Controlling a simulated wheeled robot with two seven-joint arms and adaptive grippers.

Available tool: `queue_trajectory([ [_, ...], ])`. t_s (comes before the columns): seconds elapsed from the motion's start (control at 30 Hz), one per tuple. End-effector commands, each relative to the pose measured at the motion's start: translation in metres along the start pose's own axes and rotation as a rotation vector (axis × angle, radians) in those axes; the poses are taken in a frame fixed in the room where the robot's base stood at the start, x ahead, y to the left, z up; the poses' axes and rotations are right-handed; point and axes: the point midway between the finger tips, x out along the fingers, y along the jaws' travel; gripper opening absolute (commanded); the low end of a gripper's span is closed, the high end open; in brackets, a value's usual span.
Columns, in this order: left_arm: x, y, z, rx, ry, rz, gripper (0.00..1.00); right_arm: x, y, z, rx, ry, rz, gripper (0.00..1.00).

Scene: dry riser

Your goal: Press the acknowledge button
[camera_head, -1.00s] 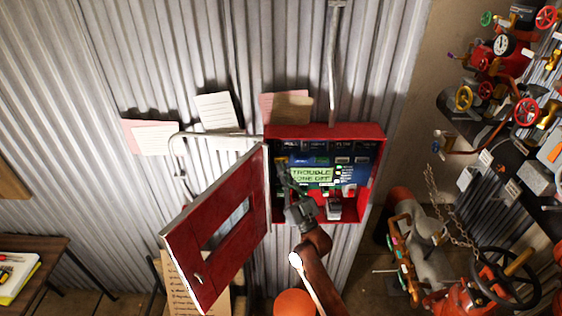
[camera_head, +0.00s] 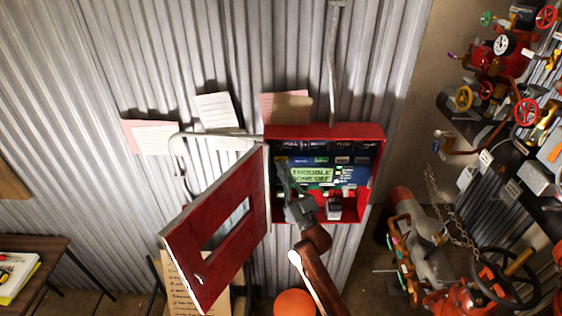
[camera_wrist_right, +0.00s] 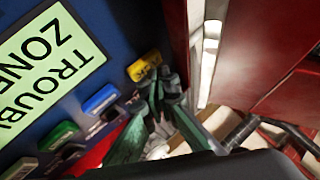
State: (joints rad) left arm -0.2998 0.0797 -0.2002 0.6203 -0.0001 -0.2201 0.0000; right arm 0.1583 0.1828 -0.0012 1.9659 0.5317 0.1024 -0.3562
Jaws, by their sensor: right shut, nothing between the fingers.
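A red alarm panel box (camera_head: 377,175) hangs open on the corrugated wall, with a green display (camera_head: 311,175) reading "TROUBLE ZONE OFF". In the right wrist view the display (camera_wrist_right: 45,65) has a row of coloured buttons beside it: a yellow button (camera_wrist_right: 145,67), a blue button (camera_wrist_right: 100,98) and a green button (camera_wrist_right: 58,135). I cannot read which is the acknowledge button. My right gripper (camera_head: 281,166) is shut and empty at the panel's left side. In the wrist view its fingertips (camera_wrist_right: 165,80) overlap the yellow button's lower edge; contact is unclear. My left gripper is out of view.
The red panel door (camera_head: 225,225) stands swung open to the left, close to my right gripper. Paper notes (camera_head: 216,111) are on the wall. A table (camera_head: 45,250) stands at the left. Pipes and valve wheels (camera_head: 505,280) fill the right side.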

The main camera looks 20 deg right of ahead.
Motion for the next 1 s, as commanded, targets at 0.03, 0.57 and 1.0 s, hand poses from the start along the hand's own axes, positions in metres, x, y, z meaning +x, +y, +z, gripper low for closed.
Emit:
queue_trajectory([
  [0.03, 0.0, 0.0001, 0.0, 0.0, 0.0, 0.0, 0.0, -0.0001, 0.0, 0.0001, 0.0, 0.0, 0.0, 0.0],
  [0.57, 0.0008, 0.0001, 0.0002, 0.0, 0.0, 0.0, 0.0, 0.0025, 0.0021, 0.0027, 0.001, -0.001, 0.0, 0.0],
  [1.0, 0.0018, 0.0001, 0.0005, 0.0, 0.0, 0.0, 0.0, 0.006, 0.0046, 0.0051, 0.001, -0.001, 0.0, 0.0],
])
